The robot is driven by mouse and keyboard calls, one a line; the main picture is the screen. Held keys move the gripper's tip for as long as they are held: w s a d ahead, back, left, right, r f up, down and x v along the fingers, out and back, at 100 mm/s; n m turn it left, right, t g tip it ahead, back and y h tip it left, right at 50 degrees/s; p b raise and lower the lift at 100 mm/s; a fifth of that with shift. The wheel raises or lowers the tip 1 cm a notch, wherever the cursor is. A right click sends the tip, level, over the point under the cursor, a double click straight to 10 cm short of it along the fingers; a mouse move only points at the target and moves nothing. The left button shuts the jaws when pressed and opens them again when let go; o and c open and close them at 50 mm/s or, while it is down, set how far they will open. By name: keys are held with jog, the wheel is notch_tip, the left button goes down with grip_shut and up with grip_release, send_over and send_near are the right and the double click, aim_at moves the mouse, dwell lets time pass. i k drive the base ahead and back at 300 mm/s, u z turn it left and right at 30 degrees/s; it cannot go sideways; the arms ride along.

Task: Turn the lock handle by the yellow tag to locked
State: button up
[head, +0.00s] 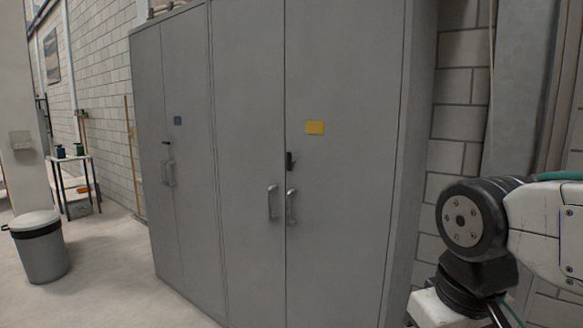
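The yellow tag (315,128) is on the upper part of the right cabinet's right-hand door. A small dark lock handle (290,160) sits below and left of it, close to the door seam. It looks roughly upright, but is too small to read its exact setting. Two grey pull handles (273,203) stand below it, one on each side of the seam. A blue tag (178,121) marks the left cabinet, with another dark lock handle (166,143) below it. My arm shows at the right edge, apart from the cabinets. My gripper is out of frame.
The grey cabinets (345,220) stand against a block wall, doors shut. A grey bin (40,250) and a small table (75,172) with bottles are at the left. The floor in front of the left cabinet (115,285) is clear.

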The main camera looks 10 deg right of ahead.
aim_at(289, 160)
jog(key=u, duration=0.65)
jog(key=i, duration=1.35)
